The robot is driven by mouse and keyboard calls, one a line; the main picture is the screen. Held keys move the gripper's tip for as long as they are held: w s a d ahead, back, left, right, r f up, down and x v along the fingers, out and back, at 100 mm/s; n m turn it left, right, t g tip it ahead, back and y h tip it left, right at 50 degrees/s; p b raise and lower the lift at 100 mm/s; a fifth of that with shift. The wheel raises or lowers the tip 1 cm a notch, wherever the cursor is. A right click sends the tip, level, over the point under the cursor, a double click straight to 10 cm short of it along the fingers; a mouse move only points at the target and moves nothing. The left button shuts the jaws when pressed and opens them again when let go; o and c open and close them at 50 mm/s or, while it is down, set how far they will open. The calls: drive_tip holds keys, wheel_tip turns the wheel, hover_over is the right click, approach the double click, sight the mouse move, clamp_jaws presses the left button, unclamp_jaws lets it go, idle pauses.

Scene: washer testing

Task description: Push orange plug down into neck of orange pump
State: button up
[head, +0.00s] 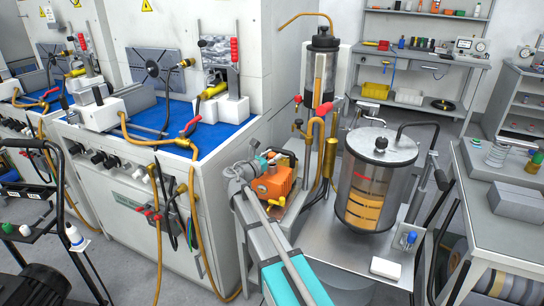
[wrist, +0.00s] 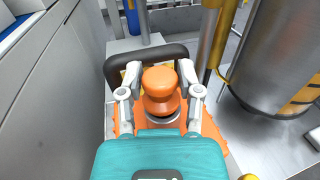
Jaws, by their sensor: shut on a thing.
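The orange pump (head: 275,186) stands on a metal stand beside the washer bench, with its orange body also partly visible in the wrist view (wrist: 209,127). The orange plug (wrist: 159,78), with a rounded top, sits between the two fingers of my gripper (wrist: 160,95), which is shut on it. The plug is directly over the pump's neck, lined up with it from above. The plug's lower end is hidden, so I cannot tell how deep it sits. In the head view my gripper (head: 264,163) is at the pump's top, and the plug is too small to make out.
A dark curved handle (wrist: 146,51) arches just behind the plug. A large metal tank (head: 377,180) and a brass pipe (head: 329,157) stand close on the right. The white bench wall (wrist: 55,95) is close on the left.

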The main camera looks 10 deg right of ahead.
drive_tip(key=shift+f, duration=0.25)
idle(0.4)
drive_tip(key=o, duration=1)
drive_tip(key=shift+v, duration=6)
